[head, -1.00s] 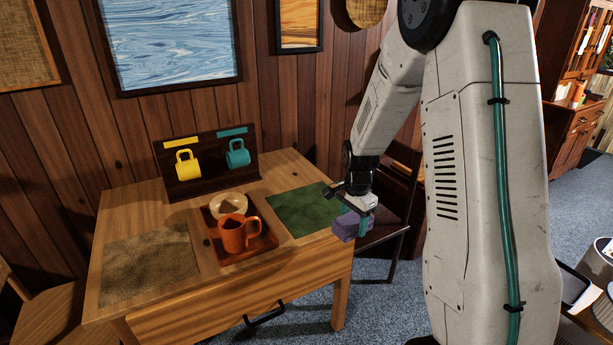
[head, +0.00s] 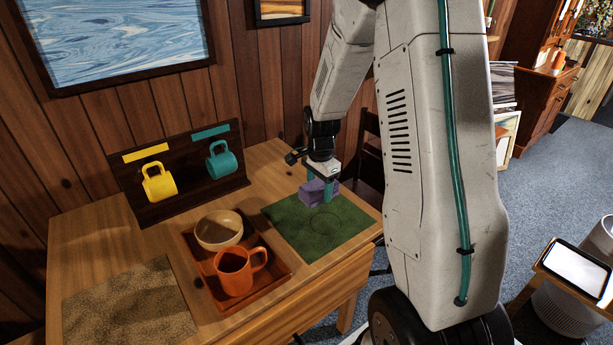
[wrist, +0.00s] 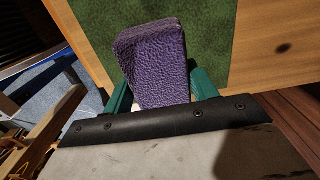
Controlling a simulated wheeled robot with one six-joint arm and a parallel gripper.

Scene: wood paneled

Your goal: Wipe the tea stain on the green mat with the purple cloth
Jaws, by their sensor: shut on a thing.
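The green mat (head: 300,232) lies on the right part of the wooden table. A faint dark ring, the tea stain (head: 325,224), shows on the mat in the head view. My gripper (head: 320,192) is over the mat's back right part, behind the stain. It is shut on the purple cloth (head: 313,190), which is folded into a block. In the wrist view the cloth (wrist: 160,65) sits between the teal fingers, with the mat (wrist: 205,30) beyond it. I cannot tell whether the cloth touches the mat.
A red-brown tray (head: 268,289) left of the mat holds a bowl (head: 219,230) and an orange mug (head: 236,273). A tan mat (head: 125,310) lies at left.

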